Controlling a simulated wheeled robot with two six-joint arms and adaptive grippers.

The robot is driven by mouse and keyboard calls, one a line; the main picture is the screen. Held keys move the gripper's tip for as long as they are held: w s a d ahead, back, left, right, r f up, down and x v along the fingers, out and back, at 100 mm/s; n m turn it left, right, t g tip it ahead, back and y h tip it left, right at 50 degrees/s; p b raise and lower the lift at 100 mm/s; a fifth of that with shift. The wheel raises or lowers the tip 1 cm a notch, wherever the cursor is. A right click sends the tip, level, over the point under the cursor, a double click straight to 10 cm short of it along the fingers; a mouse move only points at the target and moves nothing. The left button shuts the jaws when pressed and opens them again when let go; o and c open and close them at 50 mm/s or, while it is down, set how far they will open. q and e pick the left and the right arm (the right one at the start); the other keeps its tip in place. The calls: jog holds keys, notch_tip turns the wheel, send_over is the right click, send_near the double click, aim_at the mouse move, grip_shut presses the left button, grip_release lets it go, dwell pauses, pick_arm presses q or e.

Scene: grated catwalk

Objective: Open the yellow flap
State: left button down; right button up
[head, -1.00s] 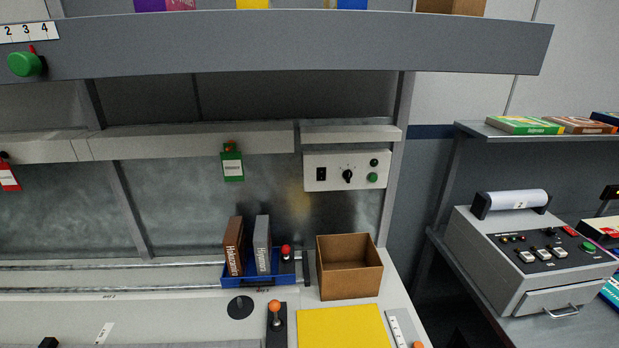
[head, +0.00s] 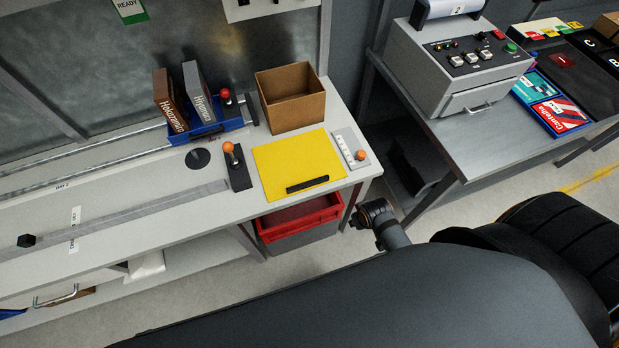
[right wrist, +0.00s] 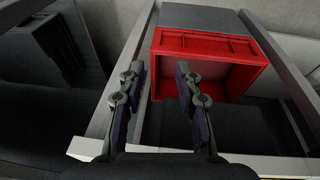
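The yellow flap (head: 290,160) lies flat and closed on the light bench top in the head view, with a black bar handle (head: 307,184) near its front edge. My right gripper (right wrist: 160,68) is open and empty in the right wrist view. Beyond its fingers there is a red bin (right wrist: 210,50) under the bench. The flap does not show in the right wrist view. In the head view part of my right arm shows in front of the bench, right of the flap, but its fingertips cannot be made out. My left gripper is not in view.
An orange-knobbed lever (head: 235,165) stands left of the flap, and a slider plate (head: 350,148) sits right of it. An open cardboard box (head: 290,98) stands behind. The red bin (head: 300,218) is below. A grey console (head: 470,70) stands on the right table.

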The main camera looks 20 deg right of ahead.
jog(key=w+a+r+n, duration=0.1)
jog(key=w+r, duration=0.1)
jog(key=r, duration=0.5)
jog(key=w+a+r+n, duration=0.1)
jog(key=a+r, duration=0.1)
jog(key=r, duration=0.5)
jog(key=n+g+y, duration=0.3)
jog(key=n+y, duration=0.2)
jog(key=n, duration=1.1)
send_near(309, 182)
jog(key=p+x, duration=0.1)
jog(key=x, duration=0.8)
jog(key=shift+f+p, duration=0.1)
jog(key=shift+p, duration=0.2)
jog(key=shift+c, duration=0.4)
grip_shut()
